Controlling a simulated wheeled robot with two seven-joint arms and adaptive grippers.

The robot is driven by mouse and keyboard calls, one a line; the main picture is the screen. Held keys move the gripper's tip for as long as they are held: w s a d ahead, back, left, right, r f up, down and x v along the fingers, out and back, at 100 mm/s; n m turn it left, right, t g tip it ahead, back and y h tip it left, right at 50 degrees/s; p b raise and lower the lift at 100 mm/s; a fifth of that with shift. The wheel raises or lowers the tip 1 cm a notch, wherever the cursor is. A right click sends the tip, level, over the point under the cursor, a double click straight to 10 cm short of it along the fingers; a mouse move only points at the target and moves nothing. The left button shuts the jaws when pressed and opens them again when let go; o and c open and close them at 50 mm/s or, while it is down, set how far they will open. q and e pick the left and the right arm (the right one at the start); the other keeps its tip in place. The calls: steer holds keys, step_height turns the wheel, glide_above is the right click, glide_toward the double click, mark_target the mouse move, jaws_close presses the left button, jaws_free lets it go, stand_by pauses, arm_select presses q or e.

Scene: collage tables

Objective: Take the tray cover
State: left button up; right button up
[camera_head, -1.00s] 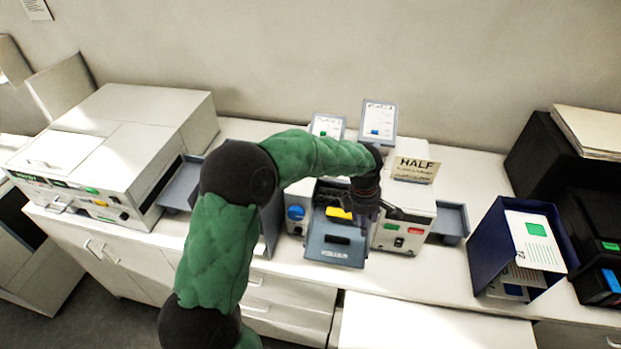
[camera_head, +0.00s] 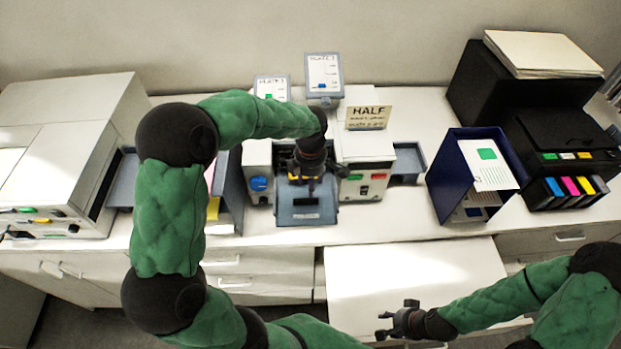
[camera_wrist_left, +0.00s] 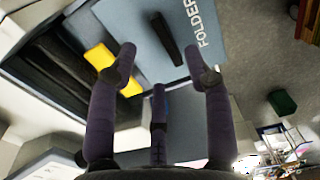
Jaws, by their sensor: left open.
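The tray cover appears to be the blue-grey panel (camera_head: 300,217) on the front of the middle machine, with a black bar handle (camera_head: 305,202). In the left wrist view the panel (camera_wrist_left: 222,65) shows the word FOLDER, and the handle (camera_wrist_left: 167,38) lies beyond my fingertips. My left gripper (camera_head: 308,178) is over the panel's upper part. It also shows in the wrist view (camera_wrist_left: 161,60), open and empty, its fingers apart from the handle. It hides part of a yellow piece (camera_wrist_left: 100,57). My right gripper (camera_head: 383,325) is open and empty, low in front of the counter.
A large white machine (camera_head: 60,150) stands at left. A navy folder box (camera_head: 450,160) and a black printer (camera_head: 560,150) stand at right. A HALF sign (camera_head: 368,117) and two small upright cards are behind the machine. Bare white counter (camera_head: 410,215) lies right of it.

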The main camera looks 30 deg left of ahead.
mark_target(306, 203)
arm_select(q)
step_height(306, 203, down, 8)
steer(key=b, duration=0.2)
steer(key=shift+r+b, duration=0.1)
steer(key=shift+b, duration=0.3)
arm_select(e)
step_height(306, 203, down, 3)
steer(key=shift+f, duration=0.2)
arm_select(q)
jaws_close()
